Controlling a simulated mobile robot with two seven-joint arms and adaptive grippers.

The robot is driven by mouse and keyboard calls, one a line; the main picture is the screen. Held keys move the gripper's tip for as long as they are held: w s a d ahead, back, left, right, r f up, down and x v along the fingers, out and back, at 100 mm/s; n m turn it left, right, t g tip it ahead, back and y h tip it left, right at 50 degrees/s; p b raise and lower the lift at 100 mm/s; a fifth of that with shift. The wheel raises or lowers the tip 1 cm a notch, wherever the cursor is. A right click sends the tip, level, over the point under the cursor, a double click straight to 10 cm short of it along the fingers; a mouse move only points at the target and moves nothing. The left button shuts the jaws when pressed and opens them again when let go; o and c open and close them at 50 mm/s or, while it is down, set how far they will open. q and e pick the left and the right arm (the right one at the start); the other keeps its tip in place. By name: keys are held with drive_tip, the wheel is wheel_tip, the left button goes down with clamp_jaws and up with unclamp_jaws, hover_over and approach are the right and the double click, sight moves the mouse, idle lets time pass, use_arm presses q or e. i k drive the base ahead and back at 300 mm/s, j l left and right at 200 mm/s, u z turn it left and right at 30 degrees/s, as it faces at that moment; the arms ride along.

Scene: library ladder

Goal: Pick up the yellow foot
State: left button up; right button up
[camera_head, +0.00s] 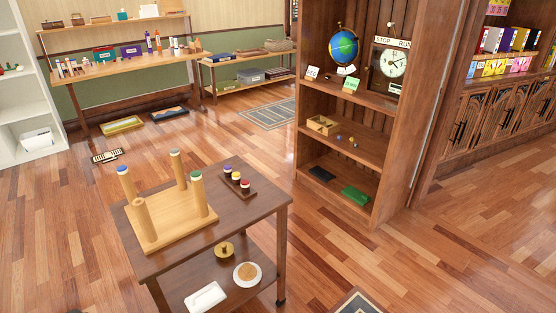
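A small dark rack (250,192) stands on the brown wooden table (165,262), right of an upturned light-wood piece (172,222) with upright legs. The rack holds a row of short pieces with coloured tops. The yellow foot (236,176) is in the middle, with a blue-purple one (228,170) behind it and a red one (245,184) in front. Three legs of the upturned piece have coloured tips, blue, grey-green and green. The front-left leg has a bare wooden top. Neither of my grippers is in view.
The table's lower shelf (215,270) holds a brass-coloured object, a plate with a round tan item and a white tray. A tall bookcase (312,135) with a globe and clock stands behind to the right. Wood floor (330,240) is clear right of the table.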

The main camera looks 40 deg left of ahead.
sight(235, 175)
drive_tip(key=i+l+u, duration=0.1)
drive_tip(key=i+u, duration=0.35)
drive_tip(key=i+l+u, duration=0.25)
drive_tip(key=i+u, duration=0.2)
drive_tip(key=i+l+u, duration=0.45)
